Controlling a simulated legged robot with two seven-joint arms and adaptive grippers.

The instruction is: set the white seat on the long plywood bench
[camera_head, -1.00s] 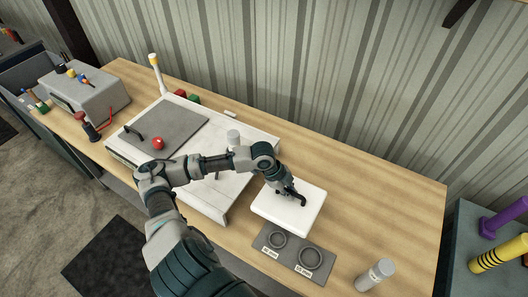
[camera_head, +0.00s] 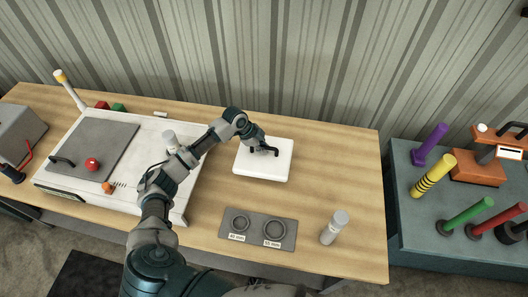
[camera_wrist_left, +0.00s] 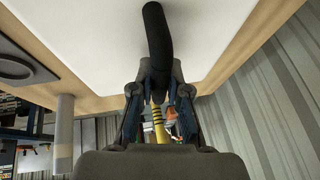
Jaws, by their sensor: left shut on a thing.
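The white seat (camera_head: 250,163) is a flat square block with a black handle on top. It is over the right half of the long plywood bench (camera_head: 345,160), flat and level, between the ring plate and the wall. I cannot tell if its underside touches the wood. My left gripper (camera_head: 262,148) is above it, shut on the black handle. In the left wrist view the handle (camera_wrist_left: 155,35) runs up from between the fingers (camera_wrist_left: 159,95), and the seat's white face (camera_wrist_left: 90,40) fills the upper middle. My right gripper is not in view.
A grey plate (camera_head: 257,229) with two rings lies in front of the seat. A large white panel unit (camera_head: 150,135) fills the bench's left. A grey table (camera_head: 400,205) with coloured cylinders is at right. Bare wood lies right of the seat.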

